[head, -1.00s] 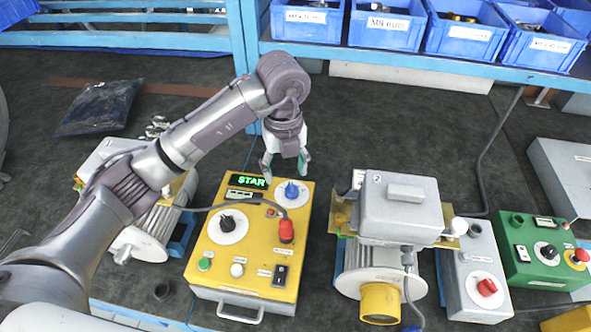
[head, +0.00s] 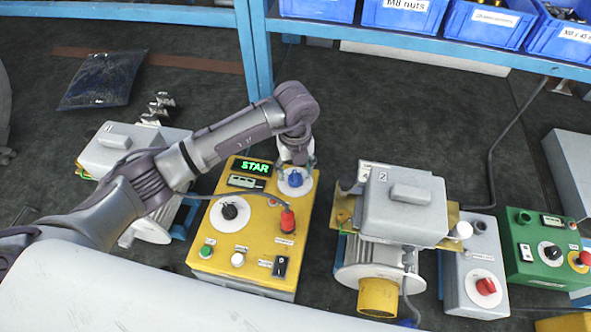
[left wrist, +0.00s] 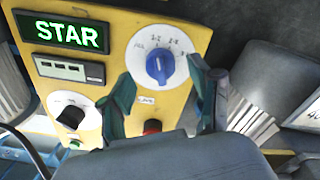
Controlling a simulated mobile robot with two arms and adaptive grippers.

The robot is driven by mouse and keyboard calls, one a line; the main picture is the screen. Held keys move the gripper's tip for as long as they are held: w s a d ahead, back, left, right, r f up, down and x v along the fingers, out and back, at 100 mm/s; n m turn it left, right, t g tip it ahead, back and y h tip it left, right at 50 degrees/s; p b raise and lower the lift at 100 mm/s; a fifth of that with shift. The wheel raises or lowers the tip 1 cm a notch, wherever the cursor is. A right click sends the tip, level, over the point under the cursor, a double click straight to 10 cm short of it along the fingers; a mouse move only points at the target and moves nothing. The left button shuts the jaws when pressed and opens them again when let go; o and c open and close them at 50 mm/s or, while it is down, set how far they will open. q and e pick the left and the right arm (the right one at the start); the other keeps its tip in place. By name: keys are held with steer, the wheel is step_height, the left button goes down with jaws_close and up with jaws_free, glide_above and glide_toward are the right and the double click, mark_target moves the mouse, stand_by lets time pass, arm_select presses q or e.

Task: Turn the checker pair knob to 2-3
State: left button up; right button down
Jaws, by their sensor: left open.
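The yellow checker box (head: 212,255) stands on the bench with a green lit display reading "STAR" (head: 256,166). Its blue knob (head: 295,180) sits on a white dial at the upper right; it also shows in the left wrist view, with small pair labels around its dial (left wrist: 147,45). The knob's white mark points roughly upward there; the exact label is hard to read. My left gripper (head: 296,163) is open over the blue knob, with its fingertips on either side of it in the left wrist view (left wrist: 160,72). Contact cannot be told. My right gripper is not in view.
A black knob (head: 230,210), a red plug (head: 287,220) with a cable, buttons and a black switch (head: 280,266) share the panel. A motor (head: 405,205) stands to the right, another (head: 105,150) to the left. A blue shelf with bins (head: 405,22) runs behind.

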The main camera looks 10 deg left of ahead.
arm_select(q)
steer(key=shift+f, duration=1.25)
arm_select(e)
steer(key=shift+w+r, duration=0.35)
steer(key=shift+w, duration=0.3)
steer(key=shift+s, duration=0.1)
arm_select(q)
steer(key=shift+c, duration=0.6)
steer(key=c, duration=1)
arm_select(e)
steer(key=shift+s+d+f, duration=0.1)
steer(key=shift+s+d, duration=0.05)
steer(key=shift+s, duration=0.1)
